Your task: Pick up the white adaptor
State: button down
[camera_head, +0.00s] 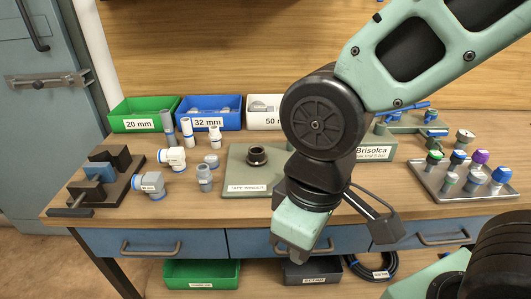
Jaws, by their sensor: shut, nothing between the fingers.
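Several white and grey fittings stand left of centre on the wooden bench. Among them are a slim upright white piece with a grey top (187,131), another upright white piece (215,134), a white tee-like fitting (172,157), a white and grey elbow (150,185) and a short grey-white coupling (204,178). I cannot tell for sure which is the white adaptor. My gripper (298,229) hangs at the bench's front edge, right of these fittings and apart from them. It is shut and empty; its fingertips are hard to make out.
A grey-green plate (235,180) with a black ring (257,155) lies mid-bench. A black clamp block (95,180) stands at left. Green (143,124), blue (209,123) and white (262,121) bins line the back. A tray of coloured-topped valves (440,185) is at right.

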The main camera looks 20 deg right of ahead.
aim_at(215, 135)
jog(key=i+j, duration=0.25)
jog(key=j, duration=0.15)
jog(key=i+j, duration=0.2)
jog(key=j, duration=0.15)
jog(key=i+j, duration=0.25)
jog(key=j, duration=0.15)
jog(key=i+j, duration=0.25)
jog(key=j, duration=0.15)
jog(key=l+z, duration=0.05)
